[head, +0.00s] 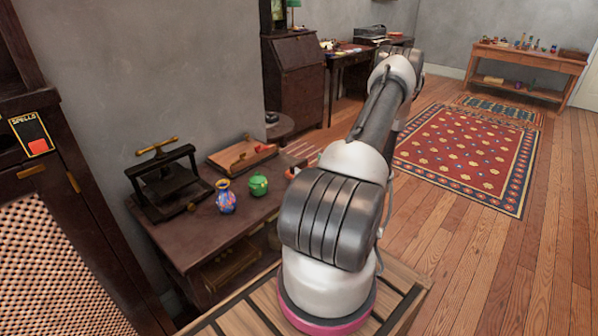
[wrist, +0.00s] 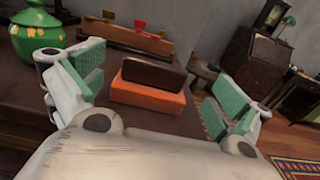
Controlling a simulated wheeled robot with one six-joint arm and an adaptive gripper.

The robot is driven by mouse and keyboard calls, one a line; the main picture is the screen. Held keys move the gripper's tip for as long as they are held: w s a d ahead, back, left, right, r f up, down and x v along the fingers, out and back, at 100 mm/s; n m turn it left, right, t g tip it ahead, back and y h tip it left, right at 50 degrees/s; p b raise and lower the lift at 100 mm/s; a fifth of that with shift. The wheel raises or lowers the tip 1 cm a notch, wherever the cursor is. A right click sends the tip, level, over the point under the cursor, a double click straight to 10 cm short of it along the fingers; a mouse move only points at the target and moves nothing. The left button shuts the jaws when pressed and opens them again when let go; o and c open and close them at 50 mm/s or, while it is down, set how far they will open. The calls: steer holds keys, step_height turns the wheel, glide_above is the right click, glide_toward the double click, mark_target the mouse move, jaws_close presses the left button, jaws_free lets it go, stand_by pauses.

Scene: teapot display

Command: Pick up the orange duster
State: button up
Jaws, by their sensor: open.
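The orange duster (wrist: 148,98) lies on the dark table, an orange block with a dark brown top. In the wrist view it sits between and beyond the two green-padded fingers of my gripper (wrist: 152,84). My gripper is open, with a finger to each side and space between each pad and the duster. No contact shows. In the head view my arm hides most of that end of the table and the gripper cannot be made out.
A green lidded jar (head: 258,185) stands on the table (head: 183,236), left of the duster in the wrist view (wrist: 37,42). A blue patterned vase (head: 225,197), a dark press (head: 166,182) and a wooden board (head: 240,157) are also on it. Open floor lies to the right.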

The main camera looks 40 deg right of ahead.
mark_target(301, 164)
steer(key=w, duration=0.4)
steer(key=shift+w+a+f, duration=0.15)
steer(key=shift+w+a, duration=0.1)
steer(key=shift+a, duration=0.05)
steer(key=c, duration=1.1)
step_height(301, 164, up, 10)
steer(key=shift+r, duration=0.1)
steer(key=o, duration=0.3)
steer(key=shift+c, duration=0.9)
